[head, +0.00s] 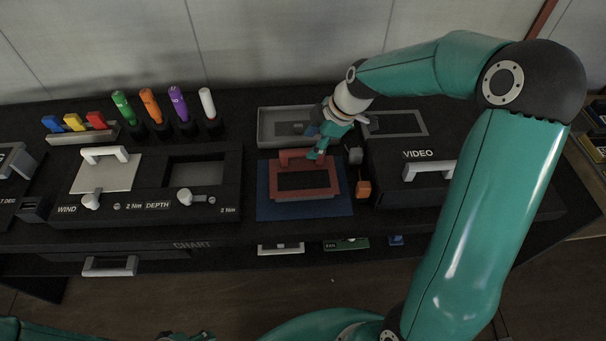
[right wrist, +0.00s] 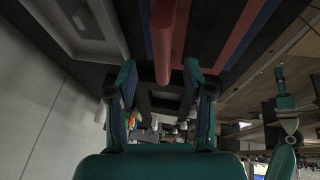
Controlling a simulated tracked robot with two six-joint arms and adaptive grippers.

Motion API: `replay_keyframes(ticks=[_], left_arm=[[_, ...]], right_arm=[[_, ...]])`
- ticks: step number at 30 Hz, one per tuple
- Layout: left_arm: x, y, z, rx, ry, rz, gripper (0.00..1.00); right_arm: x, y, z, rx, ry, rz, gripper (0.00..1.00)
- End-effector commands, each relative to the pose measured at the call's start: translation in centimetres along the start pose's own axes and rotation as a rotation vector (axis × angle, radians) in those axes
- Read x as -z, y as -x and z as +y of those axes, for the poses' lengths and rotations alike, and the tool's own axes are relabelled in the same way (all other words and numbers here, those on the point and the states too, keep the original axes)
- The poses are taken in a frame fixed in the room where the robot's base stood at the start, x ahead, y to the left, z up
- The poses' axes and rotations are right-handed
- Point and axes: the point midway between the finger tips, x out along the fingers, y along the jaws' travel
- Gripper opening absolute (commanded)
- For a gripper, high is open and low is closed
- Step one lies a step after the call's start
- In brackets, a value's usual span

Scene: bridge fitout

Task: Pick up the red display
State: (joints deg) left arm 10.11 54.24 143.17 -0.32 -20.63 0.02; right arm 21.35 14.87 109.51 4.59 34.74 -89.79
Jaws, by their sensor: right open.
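The red display (head: 305,193) is a red frame around a dark screen, with a raised red handle on its far side. It lies on a blue mat (head: 262,205). My right gripper (head: 317,152) is at the right end of the handle. In the right wrist view its two fingers (right wrist: 160,82) are apart, with the red handle bar (right wrist: 168,35) ahead and roughly between them. Contact cannot be told. My left gripper (head: 188,335) shows only in part at the bottom edge; its jaws cannot be made out.
A grey tray (head: 268,137) lies behind the display. The VIDEO box (head: 385,178) stands to the right, with a small orange block (head: 363,189) beside the mat. The WIND and DEPTH panel (head: 222,180) is to the left. Coloured markers (head: 150,105) stand upright behind it.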

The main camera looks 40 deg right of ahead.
Motion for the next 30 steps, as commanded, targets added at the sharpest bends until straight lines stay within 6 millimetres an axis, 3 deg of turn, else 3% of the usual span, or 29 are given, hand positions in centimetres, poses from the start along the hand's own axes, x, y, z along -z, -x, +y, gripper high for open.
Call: replay_keyframes(ticks=[5, 15, 23, 30], left_arm=[[0.0, 0.5, 0.2, 0.0, 0.0, 0.0, 0.5], [0.0, 1.9, 0.7, 0.0, 0.0, 0.0, 0.5], [0.0, 1.9, 0.7, 0.0, 0.0, 0.0, 0.5], [0.0, 1.9, 0.7, 0.0, 0.0, 0.0, 0.5]], right_arm=[[0.1, -0.9, -0.1, 0.002, 0.0, 0.0, 0.52], [0.2, -5.2, -0.3, 0.001, -0.001, -0.001, 0.52], [0.1, -5.5, -0.2, -0.002, -0.001, -0.001, 0.52], [0.1, -5.5, -0.2, -0.002, -0.001, -0.001, 0.13]])
